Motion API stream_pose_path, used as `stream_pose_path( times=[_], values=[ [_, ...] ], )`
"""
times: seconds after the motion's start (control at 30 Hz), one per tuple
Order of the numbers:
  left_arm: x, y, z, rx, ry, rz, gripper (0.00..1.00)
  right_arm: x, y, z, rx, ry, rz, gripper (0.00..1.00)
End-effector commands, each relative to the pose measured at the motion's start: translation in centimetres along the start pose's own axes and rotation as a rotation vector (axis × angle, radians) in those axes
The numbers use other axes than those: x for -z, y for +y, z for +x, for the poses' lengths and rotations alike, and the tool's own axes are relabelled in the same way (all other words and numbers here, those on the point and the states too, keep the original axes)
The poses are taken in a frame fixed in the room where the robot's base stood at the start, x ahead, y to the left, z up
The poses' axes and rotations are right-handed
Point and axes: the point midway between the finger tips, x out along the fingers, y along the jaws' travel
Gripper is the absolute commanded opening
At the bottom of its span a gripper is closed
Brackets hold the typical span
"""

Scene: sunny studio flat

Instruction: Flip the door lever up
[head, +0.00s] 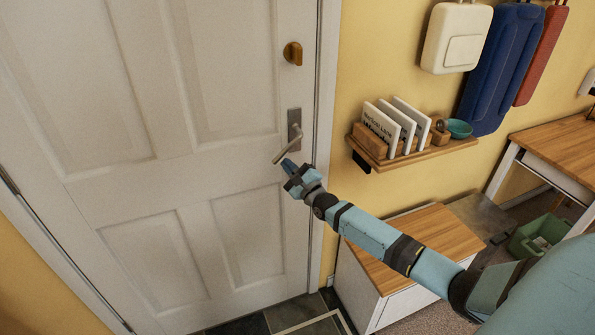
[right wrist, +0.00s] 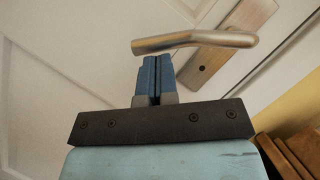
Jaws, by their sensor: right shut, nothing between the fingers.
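The door lever (head: 287,151) is a brushed metal handle on a metal plate (head: 294,118) near the right edge of the white door (head: 165,180). In the head view it slants down to the left from the plate. In the right wrist view the lever (right wrist: 195,40) runs across the picture above the fingers, in front of its plate (right wrist: 213,62). My right gripper (head: 289,165) has blue fingers, shut and empty. Its tips (right wrist: 155,63) are just below the lever, near its free end. I cannot tell whether they touch it. My left gripper is out of view.
A brass lock knob (head: 293,53) sits above the lever. A wood-topped bench (head: 425,243) stands below, under my right arm.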

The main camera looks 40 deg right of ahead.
Motion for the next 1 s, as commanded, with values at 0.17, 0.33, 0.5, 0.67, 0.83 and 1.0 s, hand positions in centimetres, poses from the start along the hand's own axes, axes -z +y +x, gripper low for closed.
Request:
stream_pose_path(
  times=[0.17,0.33,0.5,0.67,0.83,1.0],
  values=[
    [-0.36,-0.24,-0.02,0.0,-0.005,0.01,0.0,-0.19,-0.03,0.2,0.001,0.0,-0.001,0.0],
    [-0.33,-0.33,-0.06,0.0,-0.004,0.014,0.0,-0.18,-0.03,0.18,0.001,0.0,-0.001,0.0],
    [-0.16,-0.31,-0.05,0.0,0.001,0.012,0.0,-0.25,0.05,0.2,0.006,0.0,0.01,0.0],
    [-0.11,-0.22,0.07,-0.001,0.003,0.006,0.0,-0.57,0.13,0.36,0.024,-0.001,0.045,0.0],
    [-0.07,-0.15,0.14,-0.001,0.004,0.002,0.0,-0.78,0.12,0.48,0.034,-0.001,0.066,0.0],
    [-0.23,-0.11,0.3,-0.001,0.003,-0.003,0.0,-1.0,0.14,0.6,0.047,-0.001,0.09,0.0]
  ],
)
